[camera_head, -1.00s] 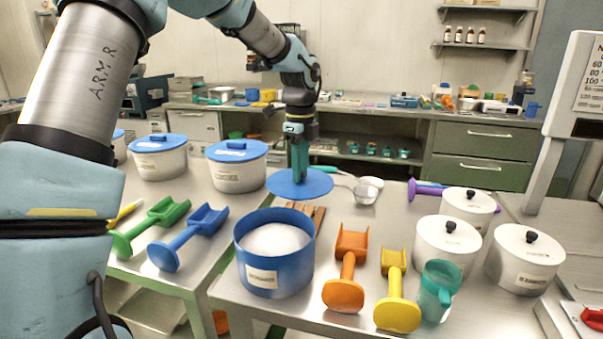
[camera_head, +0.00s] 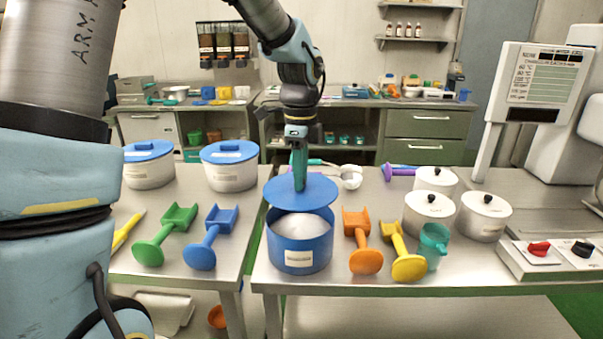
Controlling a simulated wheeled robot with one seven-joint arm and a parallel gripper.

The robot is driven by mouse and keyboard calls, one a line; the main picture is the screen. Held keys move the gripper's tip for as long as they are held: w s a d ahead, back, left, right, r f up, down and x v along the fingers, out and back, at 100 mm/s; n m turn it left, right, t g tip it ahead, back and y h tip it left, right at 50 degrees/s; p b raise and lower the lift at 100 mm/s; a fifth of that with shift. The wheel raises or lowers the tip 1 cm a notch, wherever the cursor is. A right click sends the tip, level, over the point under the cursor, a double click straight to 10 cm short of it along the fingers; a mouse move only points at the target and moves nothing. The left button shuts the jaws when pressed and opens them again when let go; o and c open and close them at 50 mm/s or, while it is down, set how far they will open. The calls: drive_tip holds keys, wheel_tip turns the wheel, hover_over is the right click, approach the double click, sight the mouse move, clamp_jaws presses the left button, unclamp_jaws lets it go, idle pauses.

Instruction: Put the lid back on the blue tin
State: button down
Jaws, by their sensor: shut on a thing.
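The blue tin (camera_head: 301,258) stands upright near the front left of the right-hand steel table, filled with white powder and bearing a pale label. My gripper (camera_head: 299,178) points down and is shut on the blue lid (camera_head: 318,196), a flat round disc. It holds the lid above the back part of the tin. The lid covers the tin's back rim in the picture, and the white contents still show in front of it. The exact gap between lid and rim cannot be told. The part of the lid in the jaws is hidden by the fingers.
An orange scoop (camera_head: 364,258), a yellow scoop (camera_head: 405,263) and a teal jug (camera_head: 434,243) stand right of the tin. White lidded pots (camera_head: 484,217) stand behind them. A blue scoop (camera_head: 203,251) and a green scoop (camera_head: 153,248) lie on the left table.

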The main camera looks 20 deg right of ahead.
sight(300, 195)
wheel_tip(300, 195, down, 5)
drive_tip(key=b, duration=0.4)
drive_tip(key=shift+f, duration=0.6)
drive_tip(key=shift+r+p, duration=0.1)
drive_tip(key=shift+p, duration=0.25)
idle(0.9)
drive_tip(key=shift+f, duration=0.45)
idle(1.2)
drive_tip(key=shift+c, duration=0.4)
unclamp_jaws()
drive_tip(key=shift+r+p, duration=0.1)
drive_tip(key=shift+p, duration=0.2)
